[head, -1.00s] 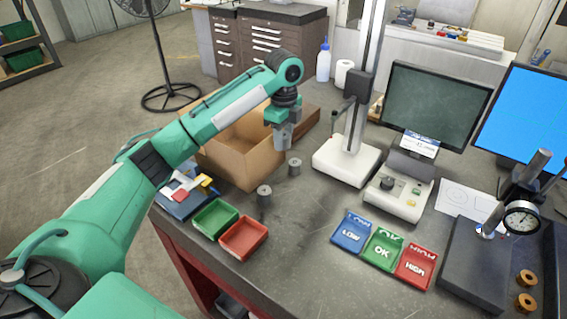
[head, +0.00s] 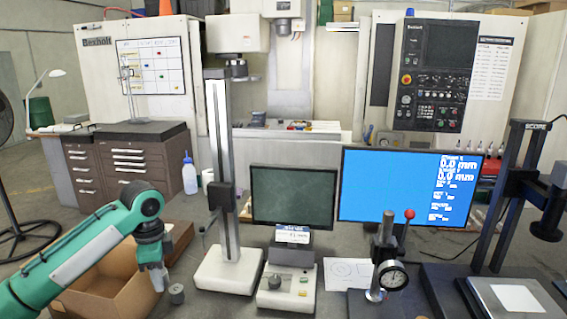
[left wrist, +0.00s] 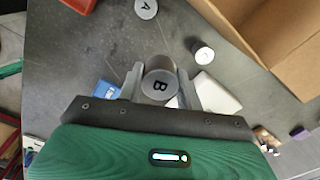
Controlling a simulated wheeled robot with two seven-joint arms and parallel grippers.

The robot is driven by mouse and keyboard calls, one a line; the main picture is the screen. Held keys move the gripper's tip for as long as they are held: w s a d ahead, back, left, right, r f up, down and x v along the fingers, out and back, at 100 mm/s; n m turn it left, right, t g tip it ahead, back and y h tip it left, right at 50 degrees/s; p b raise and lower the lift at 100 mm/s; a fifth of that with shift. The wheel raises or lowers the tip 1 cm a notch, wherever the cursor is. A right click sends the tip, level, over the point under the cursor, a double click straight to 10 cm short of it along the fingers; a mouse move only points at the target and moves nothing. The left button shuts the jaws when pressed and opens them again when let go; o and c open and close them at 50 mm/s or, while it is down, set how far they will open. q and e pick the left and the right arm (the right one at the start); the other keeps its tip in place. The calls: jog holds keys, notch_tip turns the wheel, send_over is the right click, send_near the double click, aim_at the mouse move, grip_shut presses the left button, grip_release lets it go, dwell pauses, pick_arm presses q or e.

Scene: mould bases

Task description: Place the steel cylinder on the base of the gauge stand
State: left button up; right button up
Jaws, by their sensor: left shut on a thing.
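My left gripper (head: 157,282) hangs over the bench beside the cardboard box. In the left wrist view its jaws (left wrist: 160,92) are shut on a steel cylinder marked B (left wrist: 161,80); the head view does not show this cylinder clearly. A second steel cylinder (head: 177,293) stands on the bench close by. The left wrist view shows a cylinder marked A (left wrist: 146,8) and another unheld cylinder (left wrist: 203,54). The gauge stand with its round dial (head: 394,277) is far to the right of the gripper. Its dark base (head: 352,304) is partly cut off below. My right gripper is not in view.
An open cardboard box (head: 95,298) lies under my left arm. A tall column on a white base (head: 228,272), a control box (head: 287,290) and a small dark monitor (head: 293,198) stand between gripper and gauge stand. A blue screen (head: 405,190) is behind the stand.

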pick_arm(q)
jog(key=s+d+f+n, duration=0.2)
jog(key=s+f+n, duration=0.1)
jog(key=s+n, duration=0.1)
jog(key=s+d+f+n, duration=0.3)
jog(key=s+f+n, duration=0.1)
jog(key=s+n, duration=0.1)
jog(key=s+d+f+n, duration=0.2)
jog(key=s+f+n, duration=0.2)
jog(key=s, duration=0.3)
jog(key=shift+d+n, duration=0.3)
jog(key=shift+d, duration=0.05)
jog(key=shift+s+d+f+n, duration=0.15)
jog(key=shift+s+n, duration=0.15)
jog(key=shift+s, duration=0.1)
